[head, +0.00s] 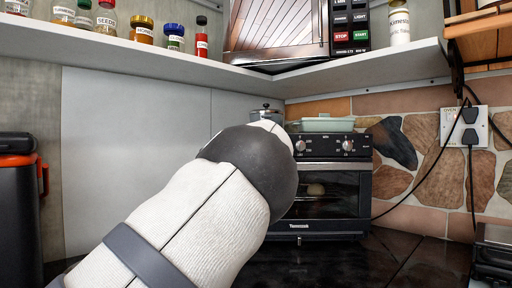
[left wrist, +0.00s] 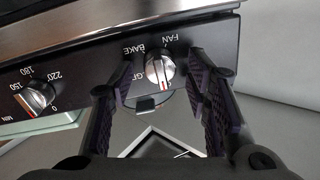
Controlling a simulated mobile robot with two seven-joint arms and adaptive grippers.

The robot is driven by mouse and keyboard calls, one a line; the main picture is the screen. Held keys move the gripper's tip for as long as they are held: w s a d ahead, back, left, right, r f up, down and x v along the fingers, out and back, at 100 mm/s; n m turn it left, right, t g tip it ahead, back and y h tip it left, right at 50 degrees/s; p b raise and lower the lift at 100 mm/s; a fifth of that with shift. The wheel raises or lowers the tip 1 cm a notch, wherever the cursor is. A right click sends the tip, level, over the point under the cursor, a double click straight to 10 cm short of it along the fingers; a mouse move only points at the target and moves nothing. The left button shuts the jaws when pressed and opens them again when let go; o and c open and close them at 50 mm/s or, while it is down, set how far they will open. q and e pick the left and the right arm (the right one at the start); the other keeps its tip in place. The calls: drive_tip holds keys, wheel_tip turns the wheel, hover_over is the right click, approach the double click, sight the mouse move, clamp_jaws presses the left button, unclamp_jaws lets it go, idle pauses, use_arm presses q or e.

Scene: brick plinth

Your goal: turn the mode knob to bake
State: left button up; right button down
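The mode knob (left wrist: 159,70) is silver and sits upside down in the left wrist view, with BAKE, FAN and a partly hidden GR label around it. My left gripper (left wrist: 157,88) is open, one dark finger on each side of the knob, with visible gaps; depth is unclear. In the head view the black oven (head: 326,190) stands at the back, and my left arm hides the left gripper and the oven's left side. My right gripper is not in view.
A second knob (left wrist: 36,98) with temperature numbers sits left of the mode knob in the left wrist view. A pale green dish (head: 325,124) rests on the oven. The white shelf (head: 150,52) with jars overhangs the counter, and a black bin-like appliance (head: 18,205) stands left.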

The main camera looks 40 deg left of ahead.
use_arm(q)
clamp_jaws()
